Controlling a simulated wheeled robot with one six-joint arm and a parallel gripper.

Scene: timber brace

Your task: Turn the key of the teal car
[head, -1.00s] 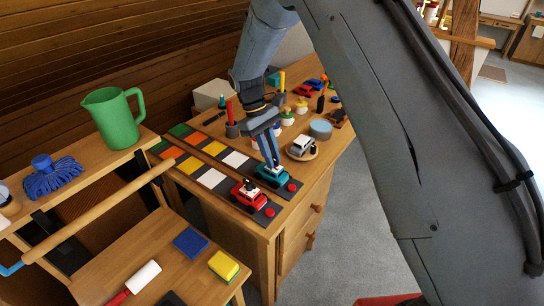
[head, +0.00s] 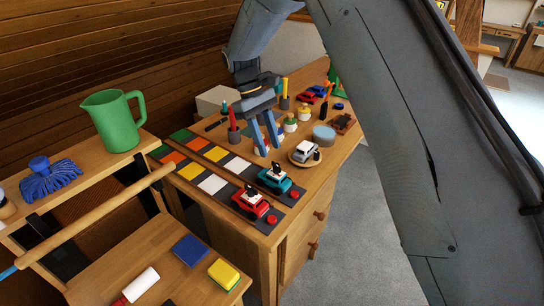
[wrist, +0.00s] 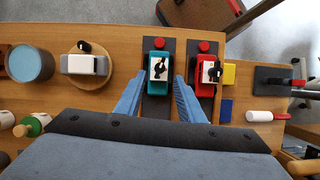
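The teal car (head: 274,181) stands on a dark strip at the front of the desk, its white roof plate carrying a black key (head: 278,167). It also shows in the wrist view (wrist: 158,86), with its key (wrist: 159,67) upright in the picture. My gripper (head: 271,150) is open and empty, above and behind the teal car in the head view. In the wrist view its two blue fingers lie either side of the car's line, apart from the key. A red car (head: 250,202) with a similar key stands beside it.
Red buttons (wrist: 204,47) sit at the strips' ends. A white-grey car (wrist: 84,65) stands on a round wooden plate. A blue-grey round tin (head: 324,134), a pencil cup (head: 234,133) and bottles stand behind. A lower bench holds a yellow sponge (head: 223,272).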

